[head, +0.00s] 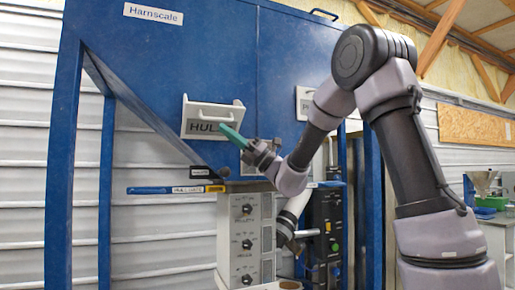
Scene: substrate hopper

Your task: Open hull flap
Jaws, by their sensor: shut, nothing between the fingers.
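The hull flap (198,123) is a white panel marked "HULL" on the front of the blue hopper. A white bar handle runs along its upper edge. The flap looks tilted outward at the top, but I cannot tell how far it is open. My gripper (230,134) has green fingers, shut and empty, at the right lower side of the flap. The fingertips overlap the end of the "HULL" lettering in the picture. I cannot tell whether they touch the flap. My arm comes in from the right.
The blue hopper (170,55) stands on blue legs. A second white flap (303,103) is partly hidden behind my arm. Below are a blue-handled slide bar (165,190), a control box with knobs (245,235) and a black unit (325,225). Free room lies left of my gripper.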

